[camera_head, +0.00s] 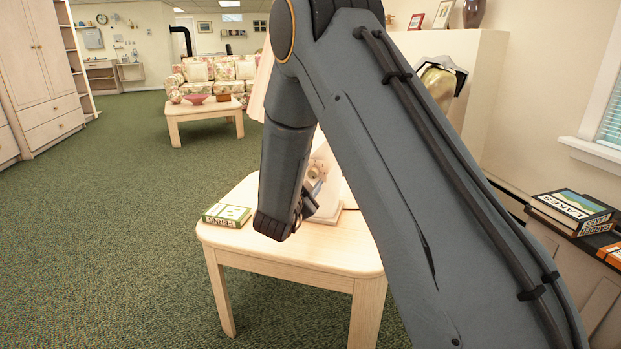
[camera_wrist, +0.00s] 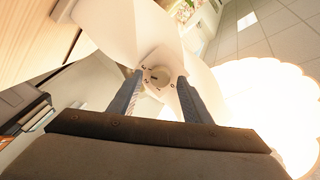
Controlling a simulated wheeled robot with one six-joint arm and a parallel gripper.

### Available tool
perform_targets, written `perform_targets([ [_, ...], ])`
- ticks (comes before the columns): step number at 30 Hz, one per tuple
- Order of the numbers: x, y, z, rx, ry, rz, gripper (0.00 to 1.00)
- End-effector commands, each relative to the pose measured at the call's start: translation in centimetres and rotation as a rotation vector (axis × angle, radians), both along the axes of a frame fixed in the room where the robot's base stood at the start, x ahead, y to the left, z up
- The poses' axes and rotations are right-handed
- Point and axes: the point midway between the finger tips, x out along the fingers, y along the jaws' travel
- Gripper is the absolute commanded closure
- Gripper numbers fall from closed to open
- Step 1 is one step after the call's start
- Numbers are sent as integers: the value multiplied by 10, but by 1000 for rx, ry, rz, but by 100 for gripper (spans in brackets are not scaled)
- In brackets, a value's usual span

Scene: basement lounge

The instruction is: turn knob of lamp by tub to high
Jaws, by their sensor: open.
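The lamp stands on the pale wooden table (camera_head: 290,243). In the head view my arm hides most of it; part of its cream shade (camera_head: 258,92) shows left of the arm. In the wrist view the lamp's white flared body (camera_wrist: 125,28) fills the upper middle, with its glowing shade (camera_wrist: 275,110) at right. The small round knob (camera_wrist: 156,75) sits on a dial with dark marks too small to read surely. My gripper (camera_wrist: 160,82) is open, one finger on either side of the knob in that view. I cannot tell whether they touch it. I make out no tub.
A green book (camera_head: 228,215) lies at the table's left edge. Books (camera_head: 572,208) are stacked on a cabinet at right. A coffee table (camera_head: 205,110) and a floral sofa (camera_head: 215,75) stand farther back. Green carpet (camera_head: 120,220) is clear at left.

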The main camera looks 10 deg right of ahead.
Motion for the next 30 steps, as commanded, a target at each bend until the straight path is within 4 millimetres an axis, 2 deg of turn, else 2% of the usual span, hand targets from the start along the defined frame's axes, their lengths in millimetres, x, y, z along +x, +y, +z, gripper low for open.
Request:
perform_targets([
  [9, -40, 25, 3, 0, 2, 4, 56],
  [15, -60, 36, 3, -1, 1, 2, 56],
  [30, -63, 43, 5, 10, 23, 23, 56],
])
